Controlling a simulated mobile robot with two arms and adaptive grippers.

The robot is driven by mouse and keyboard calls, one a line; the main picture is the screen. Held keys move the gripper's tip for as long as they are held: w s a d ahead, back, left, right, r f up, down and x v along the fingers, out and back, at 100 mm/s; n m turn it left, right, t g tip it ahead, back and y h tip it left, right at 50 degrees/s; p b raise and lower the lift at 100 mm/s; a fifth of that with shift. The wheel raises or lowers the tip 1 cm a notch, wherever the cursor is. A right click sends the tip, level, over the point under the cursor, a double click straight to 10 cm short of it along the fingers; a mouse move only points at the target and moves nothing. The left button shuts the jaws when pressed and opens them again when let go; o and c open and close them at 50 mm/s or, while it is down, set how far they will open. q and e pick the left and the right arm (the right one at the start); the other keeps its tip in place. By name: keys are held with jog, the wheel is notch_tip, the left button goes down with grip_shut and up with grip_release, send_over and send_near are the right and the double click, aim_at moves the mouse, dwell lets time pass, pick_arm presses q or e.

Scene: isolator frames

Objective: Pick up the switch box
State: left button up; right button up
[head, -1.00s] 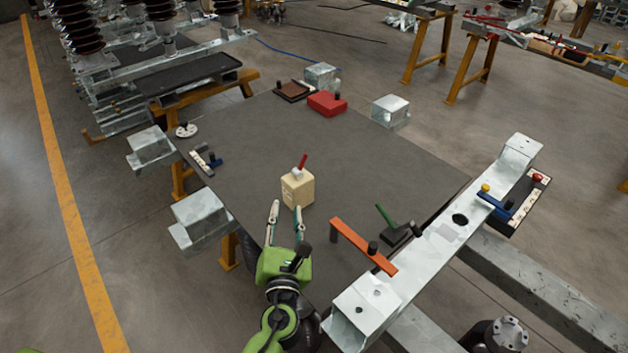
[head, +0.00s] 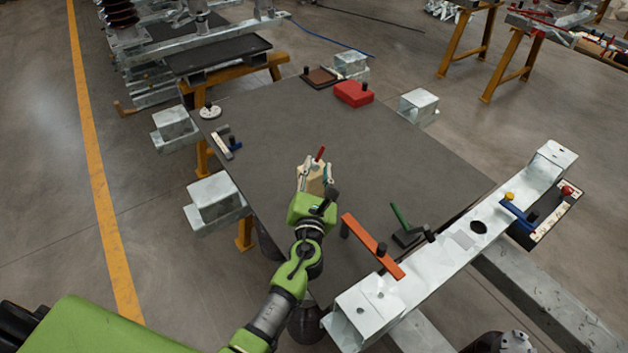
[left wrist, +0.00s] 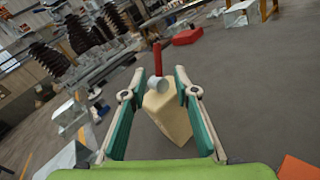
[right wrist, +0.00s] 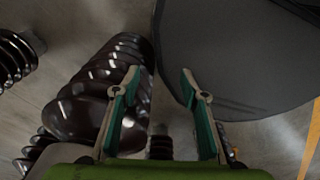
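The switch box is a beige block (head: 315,184) with a red lever (head: 320,153) on top, standing on the dark table. In the left wrist view the box (left wrist: 170,112) shows a pale round knob (left wrist: 158,84) and its red lever (left wrist: 157,58). My left gripper (head: 315,172) is at the box, with one finger on each side of its upper part. The fingers are apart and I see no clear grip. In the head view the gripper hides the box's lower part. My right gripper (right wrist: 155,80) is open and empty, away from the table top.
An orange bar (head: 372,245) and a green-handled piece (head: 402,222) lie right of the left gripper, by a long metal beam (head: 450,250). The table's middle is clear.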

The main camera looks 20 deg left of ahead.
aim_at(318, 160)
pick_arm(q)
jog(key=x, duration=0.4)
jog(key=shift+w+r, duration=0.1)
jog(key=shift+w, duration=0.2)
jog(key=shift+s+a, duration=0.1)
jog(key=shift+c, duration=0.8)
grip_shut()
